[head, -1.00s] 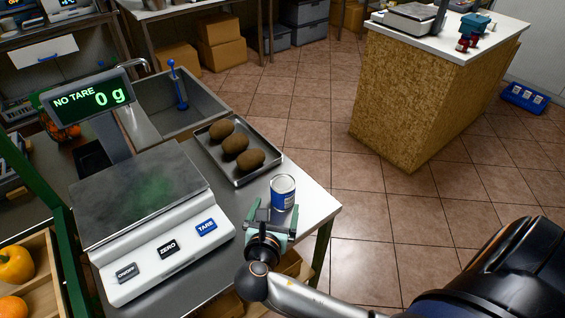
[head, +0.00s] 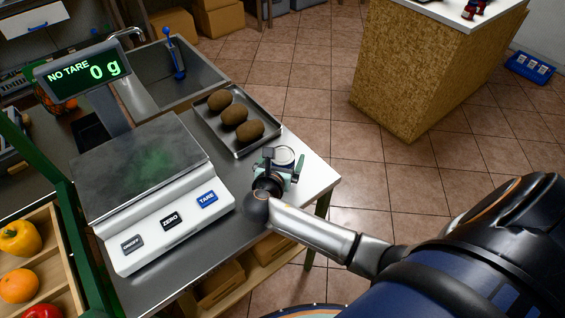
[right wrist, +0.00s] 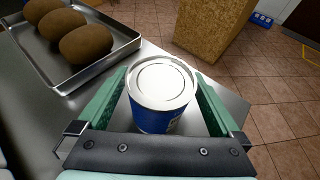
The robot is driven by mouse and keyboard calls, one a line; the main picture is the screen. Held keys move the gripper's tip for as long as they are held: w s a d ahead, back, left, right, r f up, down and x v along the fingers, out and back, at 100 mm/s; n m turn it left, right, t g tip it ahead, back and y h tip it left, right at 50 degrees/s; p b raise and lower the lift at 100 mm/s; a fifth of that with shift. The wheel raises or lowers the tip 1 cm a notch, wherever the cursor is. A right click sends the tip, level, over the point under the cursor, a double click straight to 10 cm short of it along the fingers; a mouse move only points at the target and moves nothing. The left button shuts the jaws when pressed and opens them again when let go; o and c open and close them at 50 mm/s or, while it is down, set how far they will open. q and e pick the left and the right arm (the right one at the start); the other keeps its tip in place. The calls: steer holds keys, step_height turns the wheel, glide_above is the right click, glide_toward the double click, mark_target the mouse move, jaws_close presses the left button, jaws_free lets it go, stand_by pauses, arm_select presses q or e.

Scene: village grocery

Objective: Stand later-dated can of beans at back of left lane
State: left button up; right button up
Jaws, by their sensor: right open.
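A can (head: 284,157) with a silvery lid and blue label stands upright on the steel table near its right corner. In the right wrist view the can (right wrist: 161,96) stands between the two green fingers of my right gripper (right wrist: 163,105), which is open around it with a gap at each side. In the head view my right gripper (head: 279,168) hides most of the can's body. No date can be read on it. My left gripper is not in view, and no lane shows.
A metal tray (head: 249,149) with three brown potato-like items lies behind the can. A scale (head: 175,235) reading 0 g stands to the left, beside a sink (head: 158,95). A wooden crate (head: 48,262) holds peppers and an orange fruit. A chipboard counter (head: 412,75) stands beyond open floor.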

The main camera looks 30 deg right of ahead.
steer(key=shift+x, duration=1.05)
steer(key=shift+r, duration=0.1)
jaws_close()
